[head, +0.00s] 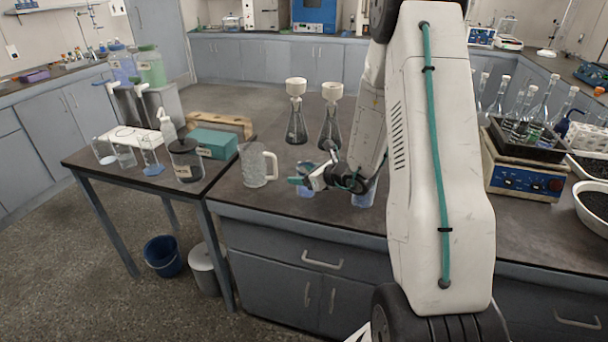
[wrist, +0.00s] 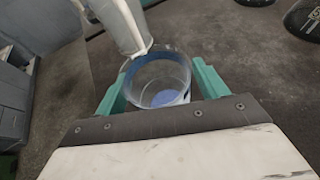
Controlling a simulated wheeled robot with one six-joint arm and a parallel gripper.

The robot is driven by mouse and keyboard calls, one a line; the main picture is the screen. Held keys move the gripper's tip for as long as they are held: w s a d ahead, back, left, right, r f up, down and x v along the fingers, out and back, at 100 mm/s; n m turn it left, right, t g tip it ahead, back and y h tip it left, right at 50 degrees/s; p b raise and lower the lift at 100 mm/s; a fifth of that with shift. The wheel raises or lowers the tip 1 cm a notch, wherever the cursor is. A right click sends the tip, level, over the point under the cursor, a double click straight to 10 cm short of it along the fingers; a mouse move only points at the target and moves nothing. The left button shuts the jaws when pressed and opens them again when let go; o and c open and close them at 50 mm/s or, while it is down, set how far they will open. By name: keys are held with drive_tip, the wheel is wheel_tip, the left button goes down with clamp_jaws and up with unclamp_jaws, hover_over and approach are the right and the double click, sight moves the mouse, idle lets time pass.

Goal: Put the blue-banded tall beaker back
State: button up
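My gripper (head: 308,184) is over the front left of the main bench, to the right of a clear jug (head: 253,166). In the wrist view its teal fingers (wrist: 158,82) sit on both sides of a clear glass beaker with a blue band at its rim (wrist: 165,72) and appear closed on it. Blue shows at the beaker's bottom. In the head view the beaker is mostly hidden by the gripper; I cannot tell whether it touches the bench. Another clear vessel with blue (head: 365,194) stands partly hidden behind my arm.
The jug shows close past the beaker in the wrist view (wrist: 125,28). Two flasks with funnels (head: 297,125) stand behind. The lower left table (head: 185,203) holds clear beakers (head: 126,156), a dark-filled jar (head: 186,160) and a teal box (head: 213,143). Bare bench lies in front of the jug.

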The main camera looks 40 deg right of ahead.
drive_tip(key=shift+r, duration=0.15)
drive_tip(key=v, duration=1.1)
drive_tip(key=s+a+r+n+g+y, duration=0.35)
drive_tip(key=a+r+n, duration=0.25)
drive_tip(key=a+n, duration=0.4)
drive_tip(key=s+a+r+n+g+y, duration=0.3)
drive_tip(key=s+a+r+n+g, duration=0.35)
drive_tip(key=a, duration=0.55)
drive_tip(key=s+a+r+n+g+h, duration=0.2)
drive_tip(key=s+a+r+n+h, duration=0.15)
drive_tip(key=s+n, duration=0.6)
drive_tip(key=s+d+r+n+h, duration=0.2)
drive_tip(key=s+d+n+h, duration=0.2)
drive_tip(key=s+n+h, duration=0.2)
drive_tip(key=shift+s+n, duration=0.2)
drive_tip(key=shift+n, duration=0.3)
